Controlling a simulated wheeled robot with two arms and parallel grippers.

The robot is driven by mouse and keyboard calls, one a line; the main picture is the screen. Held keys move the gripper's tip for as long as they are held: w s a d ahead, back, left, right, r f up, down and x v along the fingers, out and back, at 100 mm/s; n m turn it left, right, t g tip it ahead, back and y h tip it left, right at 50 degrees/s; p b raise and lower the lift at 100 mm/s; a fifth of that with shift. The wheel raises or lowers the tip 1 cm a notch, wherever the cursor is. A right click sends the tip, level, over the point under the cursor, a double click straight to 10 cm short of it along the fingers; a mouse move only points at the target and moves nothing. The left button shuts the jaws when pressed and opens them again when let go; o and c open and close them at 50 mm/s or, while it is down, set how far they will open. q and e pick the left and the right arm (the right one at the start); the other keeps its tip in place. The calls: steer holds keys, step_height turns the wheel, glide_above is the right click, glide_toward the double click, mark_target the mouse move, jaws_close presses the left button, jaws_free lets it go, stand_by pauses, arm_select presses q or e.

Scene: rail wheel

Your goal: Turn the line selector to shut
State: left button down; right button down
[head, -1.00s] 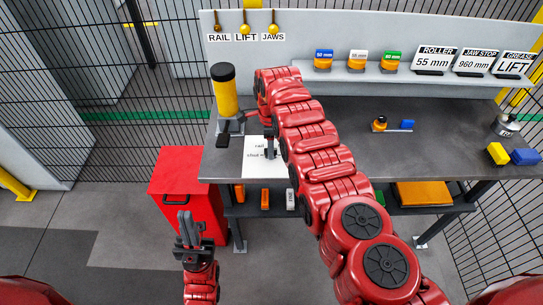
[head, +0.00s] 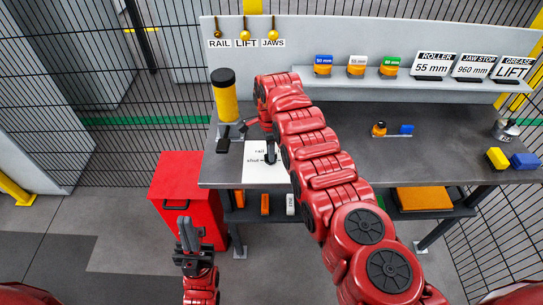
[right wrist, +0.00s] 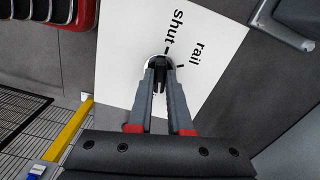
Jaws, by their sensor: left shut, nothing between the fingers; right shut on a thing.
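The line selector (right wrist: 159,63) is a small dark knob on a white card (right wrist: 125,50) marked "rail" and "shut", each with a short tick. In the right wrist view my right gripper (right wrist: 160,72) is shut on the knob. The fingers hide part of the knob, so I cannot tell exactly which mark it points at. In the head view the card (head: 254,172) lies at the bench's front left, with my right gripper (head: 270,155) over it. My left gripper (head: 186,232) is shut and empty, in front of the red cabinet.
A yellow cylinder with a black cap (head: 225,98) stands behind the card on the grey bench (head: 345,145). The red cabinet (head: 178,180) stands left of the bench. Coloured rollers and signs line the shelf (head: 430,88).

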steer(key=shift+n, duration=1)
steer(key=n+b, duration=0.1)
steer(key=n, duration=0.2)
steer(key=shift+f, duration=0.1)
steer(key=shift+n, duration=0.8)
